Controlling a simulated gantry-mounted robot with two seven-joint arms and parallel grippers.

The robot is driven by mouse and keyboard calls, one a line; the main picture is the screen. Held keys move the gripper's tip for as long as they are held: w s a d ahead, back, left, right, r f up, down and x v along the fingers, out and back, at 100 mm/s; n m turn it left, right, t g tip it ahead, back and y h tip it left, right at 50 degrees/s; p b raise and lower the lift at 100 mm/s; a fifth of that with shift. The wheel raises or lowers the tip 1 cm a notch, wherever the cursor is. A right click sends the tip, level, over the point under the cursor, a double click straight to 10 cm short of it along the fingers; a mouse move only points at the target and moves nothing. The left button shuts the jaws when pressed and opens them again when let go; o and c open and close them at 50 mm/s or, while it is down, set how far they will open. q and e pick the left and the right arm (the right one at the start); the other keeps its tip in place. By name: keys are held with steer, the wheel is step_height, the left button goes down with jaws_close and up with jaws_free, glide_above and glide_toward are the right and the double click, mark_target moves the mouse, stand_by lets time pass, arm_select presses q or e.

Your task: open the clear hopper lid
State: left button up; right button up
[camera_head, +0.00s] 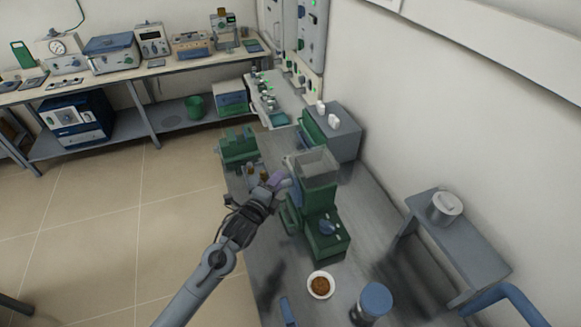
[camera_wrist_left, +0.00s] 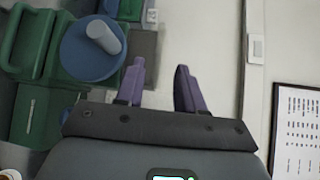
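The green machine (camera_head: 318,225) stands on the grey bench, with a boxy, see-through grey hopper (camera_head: 316,170) on top. The hopper's clear lid (camera_head: 313,158) seems to lie flat over it; its edges are hard to tell. My left gripper (camera_head: 281,180) is at the hopper's left side, close to it; I cannot tell whether it touches. In the left wrist view the two purple fingers (camera_wrist_left: 160,84) are apart with nothing between them. That view also shows a green machine body (camera_wrist_left: 38,120) and a round blue part (camera_wrist_left: 92,48) left of the fingers. My right gripper is not in view.
A white bowl of brown material (camera_head: 320,285) and a blue-lidded jar (camera_head: 373,301) stand at the bench's near end. A grey box (camera_head: 335,132) is behind the machine. A small raised shelf (camera_head: 457,240) with a metal canister (camera_head: 444,208) is at right.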

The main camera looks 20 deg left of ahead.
mark_target(290, 164)
arm_select(q)
steer(key=w, duration=0.3)
steer(key=w+f, duration=0.1)
steer(key=w, duration=0.2)
steer(key=w+d, duration=0.1)
steer(key=w, duration=0.2)
steer(key=shift+w+f, duration=0.2)
steer(key=shift+f, duration=0.05)
steer(key=shift+c, duration=0.3)
steer(key=shift+a+f, duration=0.1)
jaws_close()
